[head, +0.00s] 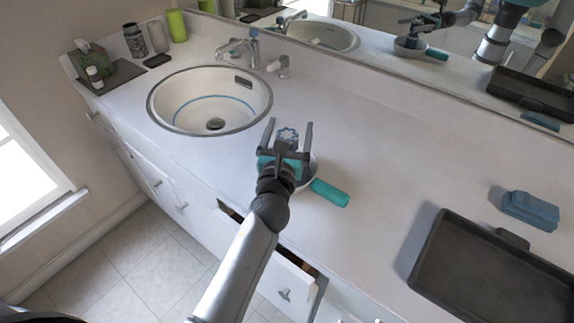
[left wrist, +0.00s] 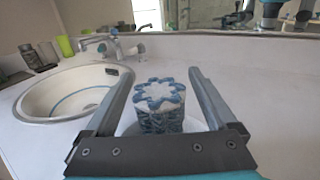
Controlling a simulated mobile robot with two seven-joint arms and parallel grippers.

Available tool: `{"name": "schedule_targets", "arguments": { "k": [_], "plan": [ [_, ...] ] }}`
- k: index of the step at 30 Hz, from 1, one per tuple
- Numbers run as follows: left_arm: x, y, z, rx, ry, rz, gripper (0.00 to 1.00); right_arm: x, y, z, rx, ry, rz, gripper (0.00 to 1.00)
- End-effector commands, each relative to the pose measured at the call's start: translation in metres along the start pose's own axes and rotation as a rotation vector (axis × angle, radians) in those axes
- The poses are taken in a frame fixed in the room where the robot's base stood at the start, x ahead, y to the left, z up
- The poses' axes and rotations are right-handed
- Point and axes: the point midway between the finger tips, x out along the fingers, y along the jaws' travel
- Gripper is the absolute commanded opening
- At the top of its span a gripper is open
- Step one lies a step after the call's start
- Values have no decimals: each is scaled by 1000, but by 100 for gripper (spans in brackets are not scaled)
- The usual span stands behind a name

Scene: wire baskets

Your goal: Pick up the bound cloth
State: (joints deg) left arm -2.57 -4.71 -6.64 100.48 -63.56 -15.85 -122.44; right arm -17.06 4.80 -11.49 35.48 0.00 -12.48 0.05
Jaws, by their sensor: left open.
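A round blue-and-white patterned bundle, which looks like the bound cloth (left wrist: 160,108), stands upright between the fingers of my left gripper (left wrist: 165,73) in the left wrist view. Gaps show between it and both fingers. In the head view the top of the bundle (head: 288,134) shows between the open fingers of my left gripper (head: 289,126), and the rest is hidden. A white pan (head: 309,168) with a teal handle (head: 330,192) is under the gripper, mostly hidden. The bundle seems to stand in or just behind the pan; I cannot tell which. My right gripper is not in view.
A round sink (head: 170,100) with a faucet (head: 238,48) lies to the left. A dark tray (head: 480,265) and a folded blue stack (head: 530,209) are at the right. A mirror runs along the back. A drawer (head: 288,278) stands partly open below. The mid-right counter is clear.

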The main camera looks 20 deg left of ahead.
Motion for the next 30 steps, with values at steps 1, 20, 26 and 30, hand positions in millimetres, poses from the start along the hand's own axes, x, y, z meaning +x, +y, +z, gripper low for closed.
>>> {"name": "schedule_targets", "arguments": {
  "k": [1, 20, 26, 30],
  "plan": [
    [1, 0, 0, 1, 0, 0, 91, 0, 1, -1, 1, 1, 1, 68],
    [1, 0, 0, 1, 1, 0, 43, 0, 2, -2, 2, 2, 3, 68],
    [1, 0, 0, 1, 1, 0, 21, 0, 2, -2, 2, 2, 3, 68],
    [1, 0, 0, 1, 1, 0, 5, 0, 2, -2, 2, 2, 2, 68]
  ]
}}
